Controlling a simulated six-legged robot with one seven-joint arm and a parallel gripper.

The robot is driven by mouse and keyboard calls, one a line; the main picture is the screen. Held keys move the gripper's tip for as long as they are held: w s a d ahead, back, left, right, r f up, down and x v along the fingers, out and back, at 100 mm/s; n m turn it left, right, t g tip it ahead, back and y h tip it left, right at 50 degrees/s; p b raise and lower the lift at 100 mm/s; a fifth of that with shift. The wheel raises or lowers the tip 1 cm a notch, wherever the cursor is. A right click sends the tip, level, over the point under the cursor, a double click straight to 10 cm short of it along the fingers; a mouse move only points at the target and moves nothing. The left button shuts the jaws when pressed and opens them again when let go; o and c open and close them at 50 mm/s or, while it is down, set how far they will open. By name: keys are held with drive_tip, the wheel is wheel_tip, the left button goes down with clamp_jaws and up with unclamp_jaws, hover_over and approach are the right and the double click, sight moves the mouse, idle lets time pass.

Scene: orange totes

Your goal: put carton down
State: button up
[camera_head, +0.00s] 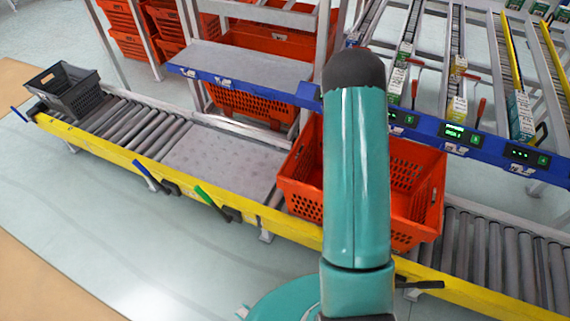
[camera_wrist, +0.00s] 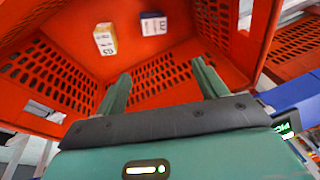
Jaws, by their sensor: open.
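An orange tote (camera_head: 300,193) stands on the roller conveyor, partly hidden behind my arm in the head view. In the wrist view its perforated walls (camera_wrist: 60,72) surround two small cartons lying inside on its floor. One is a white and yellow carton (camera_wrist: 105,40); the other is a dark blue and white carton (camera_wrist: 153,24). My gripper (camera_wrist: 161,70) is open and empty, with its two green fingers apart and pointing into the tote. Both cartons are beyond the fingertips and apart from them. My gripper and the cartons are hidden in the head view.
The conveyor (camera_head: 235,160) has a yellow front rail with coloured levers. A dark grey crate (camera_head: 70,92) sits at its far left. A grey shelf (camera_head: 245,70) with a blue edge stands behind. Sloped racks with small cartons (camera_head: 520,115) and a blue display rail are at the right.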

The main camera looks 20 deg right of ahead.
drive_tip(key=s+a+r+n+t+y, duration=0.1)
drive_tip(key=a+r+n, duration=0.2)
drive_tip(key=a+r, duration=0.9)
drive_tip(key=s+a+r+n+t+y, duration=0.1)
drive_tip(key=a+r+n, duration=0.1)
drive_tip(key=a+r, duration=1)
drive_tip(key=s+a+r+n, duration=0.2)
drive_tip(key=s+a+r, duration=0.2)
drive_tip(key=s, duration=0.3)
drive_tip(key=s+a+r+n, duration=0.2)
drive_tip(key=s+a+r, duration=0.2)
drive_tip(key=s, duration=0.3)
drive_tip(key=s+a+r+n+h, duration=0.1)
drive_tip(key=s+a+r+n, duration=0.2)
drive_tip(key=s, duration=0.4)
drive_tip(key=shift+a+r+t, duration=0.4)
drive_tip(key=shift+a+r, duration=0.15)
drive_tip(key=shift+r, duration=0.4)
